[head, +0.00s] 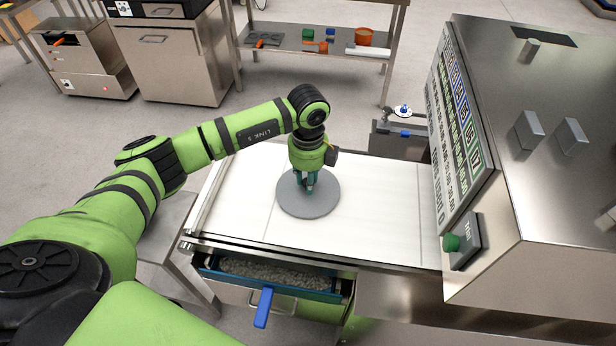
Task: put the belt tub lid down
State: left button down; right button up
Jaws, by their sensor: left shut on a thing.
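A round flat grey lid (323,206) is over the white belt (390,215) of the machine, towards its left end. My left gripper (309,186) points straight down at the middle of the lid and is shut on it there. The part that the fingers hold is mostly hidden by the fingers. I cannot tell if the lid touches the belt or hangs just above it. My right gripper does not show.
A steel machine housing (550,130) with a green knob (451,242) stands at the right. Below the belt a drawer (290,278) with a blue handle (264,307) holds grey stuff. A shelf (285,42) stands behind. The belt right of the lid is clear.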

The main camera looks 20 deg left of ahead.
pick_arm(q)
jog(key=shift+f, duration=0.15)
jog(key=c, duration=1)
grip_release()
jog(key=shift+r, duration=0.3)
jog(key=shift+w+r, duration=0.1)
jog(key=shift+r, duration=0.2)
notch_tip(320, 180, up, 11)
jog(key=b, duration=0.2)
jog(key=shift+b, duration=0.3)
jog(key=shift+r, duration=0.1)
